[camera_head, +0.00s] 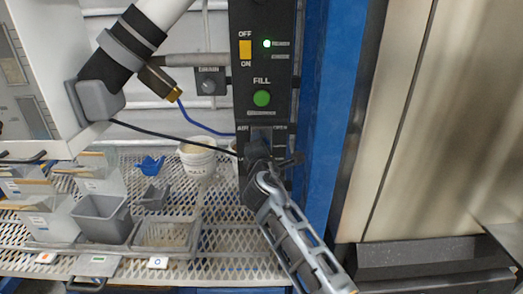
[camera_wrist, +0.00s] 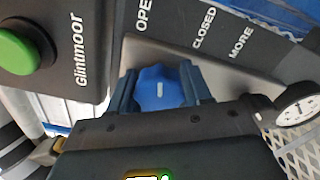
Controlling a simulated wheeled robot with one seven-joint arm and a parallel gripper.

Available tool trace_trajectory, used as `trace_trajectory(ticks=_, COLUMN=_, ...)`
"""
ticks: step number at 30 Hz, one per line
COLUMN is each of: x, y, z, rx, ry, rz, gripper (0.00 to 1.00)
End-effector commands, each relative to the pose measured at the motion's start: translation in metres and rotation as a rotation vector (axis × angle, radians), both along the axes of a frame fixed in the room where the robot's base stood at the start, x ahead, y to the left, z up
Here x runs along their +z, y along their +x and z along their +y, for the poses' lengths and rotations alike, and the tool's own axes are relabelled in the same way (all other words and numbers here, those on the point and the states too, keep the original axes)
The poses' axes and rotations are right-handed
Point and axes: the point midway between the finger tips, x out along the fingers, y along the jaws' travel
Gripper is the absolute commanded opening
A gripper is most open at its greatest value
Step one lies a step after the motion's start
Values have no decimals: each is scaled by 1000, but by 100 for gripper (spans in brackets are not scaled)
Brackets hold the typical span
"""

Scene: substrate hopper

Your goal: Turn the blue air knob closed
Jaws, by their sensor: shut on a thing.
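The blue air knob (camera_wrist: 160,90) shows in the wrist view between the two fingers of my gripper (camera_wrist: 162,86). My gripper is shut on the knob, with a finger on each side. In the head view my gripper (camera_head: 258,152) is at the lower part of the black control panel (camera_head: 262,118), below the AIR label, and it mostly hides the knob. I cannot tell from the mark which label the knob points to.
Above the knob are a green FILL button (camera_head: 262,98) and a yellow OFF/ON switch (camera_head: 245,49). A pressure gauge (camera_wrist: 297,108) is at the right in the wrist view. White buckets (camera_head: 198,160) and grey bins (camera_head: 102,218) stand on the mesh shelf at left. A blue post (camera_head: 335,100) is at right.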

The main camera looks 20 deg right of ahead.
Motion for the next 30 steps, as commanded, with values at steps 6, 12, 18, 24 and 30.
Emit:
trace_trajectory(ticks=6, x=-5, y=0, z=1, rx=1, ry=197, rz=-64, gripper=18)
trace_trajectory(ticks=12, x=-5, y=0, z=1, rx=1, ry=380, rz=-123, gripper=18)
trace_trajectory(ticks=18, x=-5, y=0, z=2, rx=3, ry=560, rz=-180, gripper=18)
trace_trajectory(ticks=24, x=-4, y=0, z=1, rx=2, ry=728, rz=-235, gripper=18)
trace_trajectory(ticks=30, x=-3, y=0, z=2, rx=2, ry=866, rz=-278, gripper=18)
